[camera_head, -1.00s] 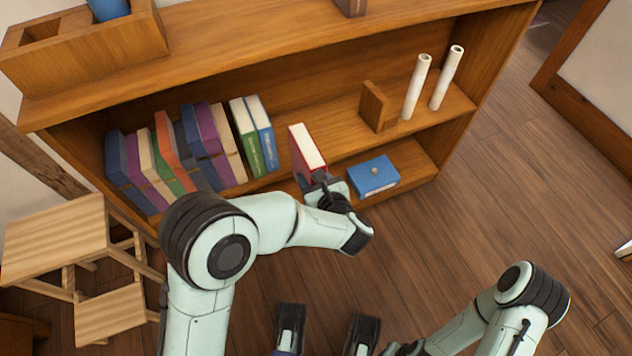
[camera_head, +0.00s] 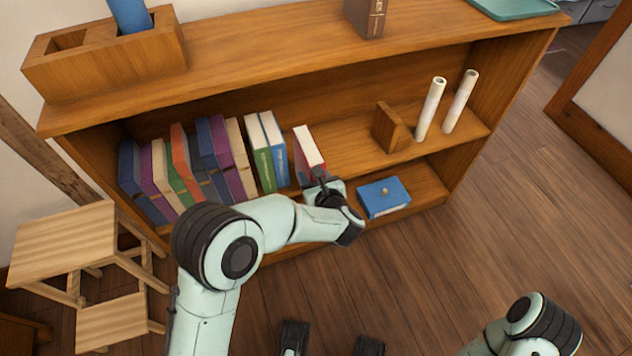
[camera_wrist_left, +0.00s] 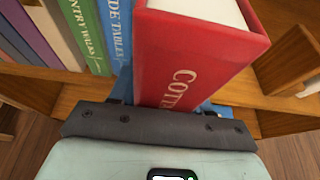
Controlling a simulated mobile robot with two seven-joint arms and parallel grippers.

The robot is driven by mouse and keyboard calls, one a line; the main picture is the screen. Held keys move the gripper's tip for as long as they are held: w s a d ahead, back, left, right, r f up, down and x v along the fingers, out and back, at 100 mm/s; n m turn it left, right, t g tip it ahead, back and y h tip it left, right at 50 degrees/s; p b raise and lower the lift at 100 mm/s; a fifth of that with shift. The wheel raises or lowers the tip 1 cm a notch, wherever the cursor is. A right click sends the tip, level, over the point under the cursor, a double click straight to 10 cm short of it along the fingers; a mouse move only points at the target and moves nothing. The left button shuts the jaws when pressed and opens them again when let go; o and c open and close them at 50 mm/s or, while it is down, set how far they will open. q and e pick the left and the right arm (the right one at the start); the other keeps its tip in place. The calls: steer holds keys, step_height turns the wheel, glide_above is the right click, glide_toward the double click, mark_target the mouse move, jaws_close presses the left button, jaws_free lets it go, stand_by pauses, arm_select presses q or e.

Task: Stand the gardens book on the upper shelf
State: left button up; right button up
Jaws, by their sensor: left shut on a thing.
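The red book (camera_head: 310,150) with pale pages is upright, slightly tilted, at the upper shelf (camera_head: 352,140). In the left wrist view the red book (camera_wrist_left: 195,60) shows "COTT"; the rest of its title is hidden. My left gripper (camera_head: 322,186) is shut on its near, lower part. The book is right of a blue book (camera_head: 275,150), with a gap, and left of a wooden bookend (camera_head: 390,128). I cannot tell whether its base touches the shelf. My right arm (camera_head: 535,325) is at the lower right; its gripper is out of frame.
Several books (camera_head: 185,175) lean along the shelf's left part, beside a green book (camera_head: 260,155). Two white rolls (camera_head: 430,108) stand right of the bookend. A wooden step stool (camera_head: 62,240) stands left.

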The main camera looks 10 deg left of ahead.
mark_target(300, 168)
arm_select(q)
steer(key=shift+w+a, duration=0.4)
steer(key=shift+a, duration=0.3)
steer(key=shift+w+a, duration=0.45)
steer(key=shift+a, duration=0.2)
steer(key=shift+w+a, duration=0.4)
steer(key=shift+a, duration=0.3)
steer(key=shift+f, duration=0.25)
